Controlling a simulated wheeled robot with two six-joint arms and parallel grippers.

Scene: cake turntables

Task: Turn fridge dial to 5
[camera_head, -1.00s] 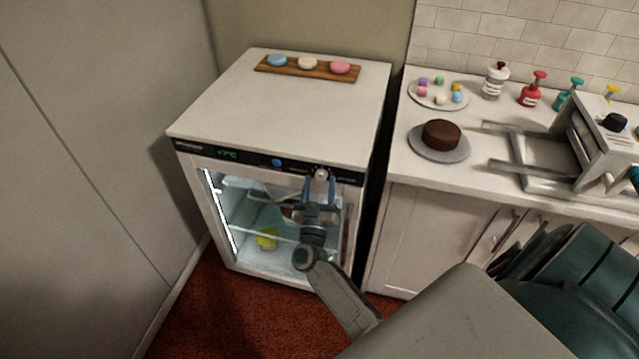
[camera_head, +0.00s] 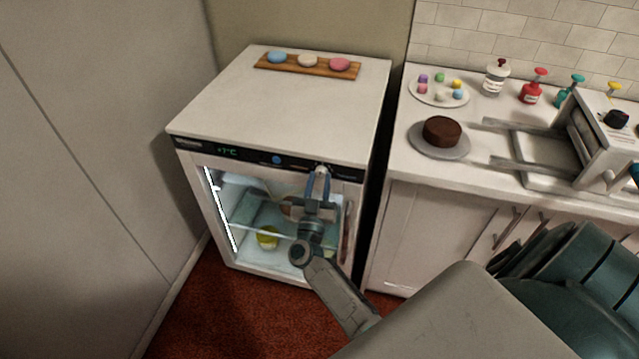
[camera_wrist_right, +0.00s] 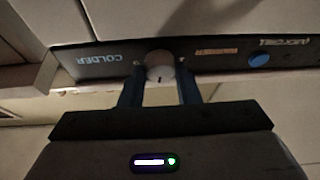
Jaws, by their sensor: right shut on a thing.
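The small white fridge (camera_head: 270,120) stands at the left of the counter, with a black control strip (camera_head: 240,152) along its front top edge. A green readout on the strip looks like +7°C. The fridge dial (camera_head: 322,170) is a small light knob at the right of the strip. It also shows in the right wrist view (camera_wrist_right: 160,68) with a dark mark near its edge; its numbers are too small to read. My right gripper (camera_head: 320,178) is shut on the dial, one finger on each side. My left gripper is not in view.
A wooden board (camera_head: 308,68) with three coloured rounds lies on the fridge top. The counter (camera_head: 400,155) at the right holds a chocolate cake (camera_head: 442,130), a plate of small sweets (camera_head: 439,90), several bottles and a metal machine. Grey panels stand at the left.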

